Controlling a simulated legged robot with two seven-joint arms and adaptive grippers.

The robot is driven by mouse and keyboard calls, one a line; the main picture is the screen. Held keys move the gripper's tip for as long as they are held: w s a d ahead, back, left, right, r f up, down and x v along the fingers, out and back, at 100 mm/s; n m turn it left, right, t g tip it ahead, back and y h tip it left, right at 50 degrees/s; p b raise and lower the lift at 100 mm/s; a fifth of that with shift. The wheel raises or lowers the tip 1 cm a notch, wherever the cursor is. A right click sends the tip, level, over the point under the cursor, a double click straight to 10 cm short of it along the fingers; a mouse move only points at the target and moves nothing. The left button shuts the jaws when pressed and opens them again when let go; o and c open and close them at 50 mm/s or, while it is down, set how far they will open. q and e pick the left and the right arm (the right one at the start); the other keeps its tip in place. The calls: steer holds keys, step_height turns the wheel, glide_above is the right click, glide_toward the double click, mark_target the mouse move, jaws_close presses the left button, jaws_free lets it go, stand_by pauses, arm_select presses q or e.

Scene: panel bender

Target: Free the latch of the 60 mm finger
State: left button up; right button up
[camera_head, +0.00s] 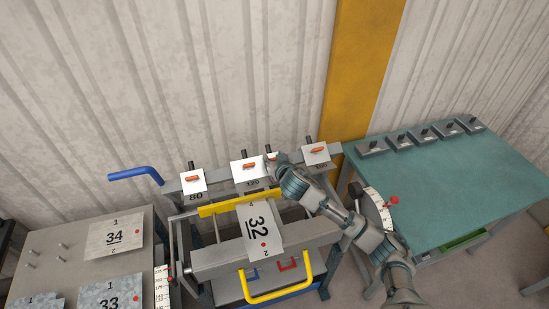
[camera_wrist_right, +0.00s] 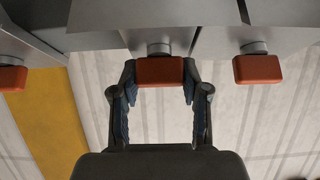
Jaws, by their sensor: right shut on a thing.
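My right gripper (camera_head: 273,162) reaches from the right to a white finger on the bender's upper beam, between the finger marked 120 (camera_head: 249,176) and the one that seems marked 100 (camera_head: 317,154). The gripper hides most of this finger and its number, so I cannot read 60 there. In the wrist view my right gripper (camera_wrist_right: 160,92) has its two jaws at the sides of an orange latch (camera_wrist_right: 160,72), shut on it. Other orange latches show clear of the jaws, one on the right (camera_wrist_right: 258,68) and one on the left (camera_wrist_right: 12,78). My left gripper is not in view.
A finger marked 80 (camera_head: 193,182) sits at the beam's left end, near a blue handle (camera_head: 137,173). A sheet marked 32 (camera_head: 258,232) lies on the bender, above a yellow handle (camera_head: 275,295). A green table (camera_head: 470,165) stands right, a grey table (camera_head: 60,260) left.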

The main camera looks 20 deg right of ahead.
steer(key=shift+n, duration=0.3)
steer(key=n+g+y, duration=0.1)
steer(key=n+y, duration=0.2)
steer(key=n, duration=0.2)
steer(key=n+g+y, duration=0.1)
steer(key=n, duration=0.1)
steer(key=n+g+y, duration=0.1)
steer(key=n, duration=0.2)
steer(key=shift+y, duration=0.4)
steer(key=n+g, duration=0.1)
steer(key=n, duration=0.1)
steer(key=n+g+y, duration=0.1)
steer(key=n, duration=0.2)
steer(key=shift+s+a+g, duration=0.1)
steer(key=shift+g, duration=0.3)
steer(key=shift+s+f+n+g+y, duration=0.15)
steer(key=shift+n+g, duration=0.45)
steer(key=shift+n, duration=0.45)
steer(key=shift+w+n+g+y, duration=0.15)
steer(key=shift+n+g, duration=0.45)
steer(key=shift+n, duration=0.45)
steer(key=shift+s, duration=0.1)
steer(key=o, duration=1.2)
steer(key=shift+c, duration=0.2)
